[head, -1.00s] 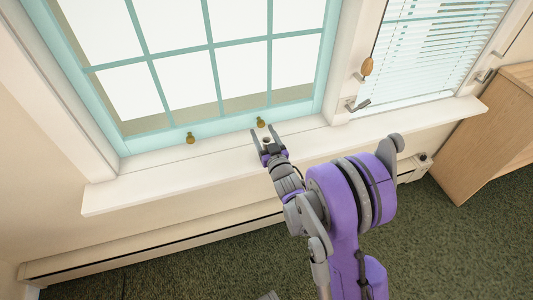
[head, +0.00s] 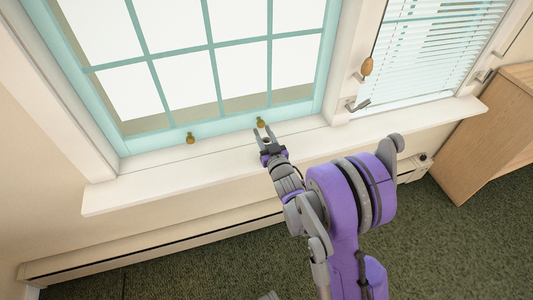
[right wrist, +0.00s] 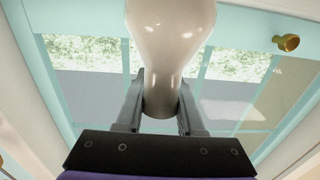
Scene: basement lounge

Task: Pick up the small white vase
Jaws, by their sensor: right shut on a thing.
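The small white vase (right wrist: 171,30) is glossy and pale, with a rounded wide part that narrows to a neck. It fills the top middle of the right wrist view, and its top is cut off by the frame edge. My right gripper (head: 266,131) is over the white window sill in the head view. Its two fingers are shut on the vase, one on each side of the narrow part in the right wrist view (right wrist: 160,108). In the head view the vase is tiny and mostly hidden between the fingers. My left gripper is not in view.
The white sill (head: 140,186) is otherwise clear. A teal-framed window (head: 170,129) with brass knobs (head: 190,138) stands right behind it. A second window with blinds (head: 430,55) is at the right. A wooden cabinet (head: 475,140) stands at the far right, and a baseboard heater (head: 150,243) runs below.

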